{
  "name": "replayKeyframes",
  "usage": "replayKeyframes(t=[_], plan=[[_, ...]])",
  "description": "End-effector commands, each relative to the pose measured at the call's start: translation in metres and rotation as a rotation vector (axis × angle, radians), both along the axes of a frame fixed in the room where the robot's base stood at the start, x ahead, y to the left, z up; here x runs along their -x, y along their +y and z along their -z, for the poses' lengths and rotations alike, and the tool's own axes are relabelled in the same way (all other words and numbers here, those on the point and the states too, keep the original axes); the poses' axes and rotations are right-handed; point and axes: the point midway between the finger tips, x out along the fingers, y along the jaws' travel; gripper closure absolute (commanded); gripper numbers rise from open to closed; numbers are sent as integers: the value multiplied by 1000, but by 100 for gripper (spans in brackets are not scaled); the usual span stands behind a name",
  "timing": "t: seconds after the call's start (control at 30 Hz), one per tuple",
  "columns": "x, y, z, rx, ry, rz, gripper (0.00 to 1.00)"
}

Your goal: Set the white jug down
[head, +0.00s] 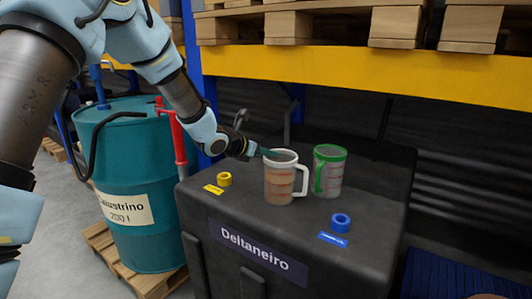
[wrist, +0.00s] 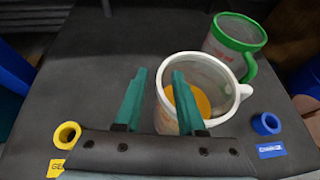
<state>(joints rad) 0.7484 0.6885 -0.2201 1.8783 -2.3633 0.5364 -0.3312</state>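The white jug (head: 279,184) stands upright on top of the black box (head: 375,210), its handle to the right. In the wrist view the jug (wrist: 168,122) has orange content inside. My gripper (wrist: 159,72) is open at the jug's left rim. One teal finger is outside the wall and the other is over the jug's opening, with gaps to the wall between them. In the head view my gripper (head: 267,153) reaches the jug's rim from the left, and its fingers are partly hidden.
A green-rimmed jug (head: 329,172) stands just behind and right of the white one. A yellow ring (head: 224,180) and a blue ring (head: 341,222) sit with labels near the box's front. A teal drum (head: 130,190) stands left; a yellow shelf beam (head: 360,77) runs above.

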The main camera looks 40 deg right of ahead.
Motion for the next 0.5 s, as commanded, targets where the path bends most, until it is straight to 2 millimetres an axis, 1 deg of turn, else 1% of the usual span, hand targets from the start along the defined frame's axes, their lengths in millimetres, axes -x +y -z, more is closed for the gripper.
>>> replayKeyframes(t=[0.27, 0.37, 0.5], plan=[[0, 2, -4, 0, 0, 0, 61], [1, 14, -9, 2, -2, -1, 61], [5, 39, -21, 1, -4, -1, 61]])
